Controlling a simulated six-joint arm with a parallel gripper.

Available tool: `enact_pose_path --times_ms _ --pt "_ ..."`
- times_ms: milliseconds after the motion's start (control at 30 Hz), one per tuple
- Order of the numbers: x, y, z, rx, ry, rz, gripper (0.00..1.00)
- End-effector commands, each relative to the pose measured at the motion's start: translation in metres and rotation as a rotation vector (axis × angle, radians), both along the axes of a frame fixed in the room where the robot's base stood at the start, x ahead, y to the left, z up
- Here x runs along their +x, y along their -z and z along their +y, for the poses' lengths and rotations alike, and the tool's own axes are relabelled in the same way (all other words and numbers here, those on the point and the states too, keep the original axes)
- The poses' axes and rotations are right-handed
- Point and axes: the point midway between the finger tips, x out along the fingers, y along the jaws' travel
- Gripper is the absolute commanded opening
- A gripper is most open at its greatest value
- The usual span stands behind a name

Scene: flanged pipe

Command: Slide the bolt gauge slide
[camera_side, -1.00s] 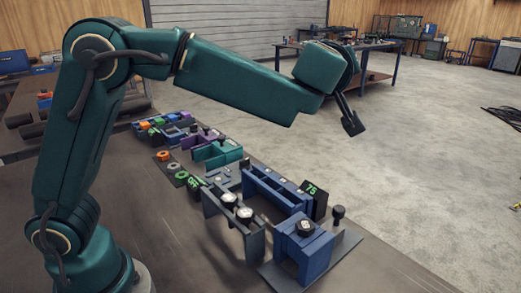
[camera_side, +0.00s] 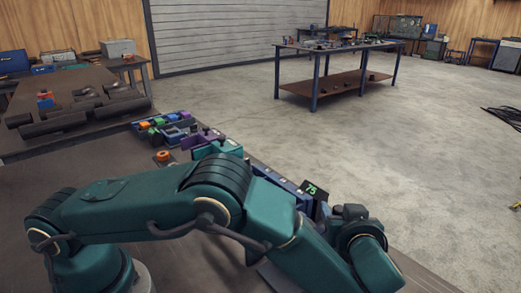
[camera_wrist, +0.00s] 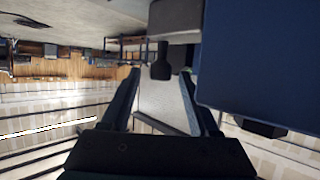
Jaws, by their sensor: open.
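My gripper (camera_wrist: 162,84) is open in the wrist view, with its two dark fingers pointing up the picture. A small black knob (camera_wrist: 161,62) shows between the fingertips, with a gap on each side; I cannot tell how deep it sits between them. The knob joins a grey block (camera_wrist: 176,18) at the top of this picture, which appears upside down. A large blue block (camera_wrist: 262,60) is close by on the right, beside the right finger.
A teal fixture (camera_side: 219,150), a purple one (camera_side: 203,136) and an orange ring (camera_side: 163,156) are farther back along the bench. Open floor lies to the right.

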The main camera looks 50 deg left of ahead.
Motion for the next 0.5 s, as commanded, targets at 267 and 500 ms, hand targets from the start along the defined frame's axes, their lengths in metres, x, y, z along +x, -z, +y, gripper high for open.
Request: enact_pose_path --times_ms 267,500 --pt "0.0079 0.0051 0.0084 0.000 0.000 0.001 0.61" --pt "0.0077 0.0048 0.0083 0.000 0.000 0.000 0.23"
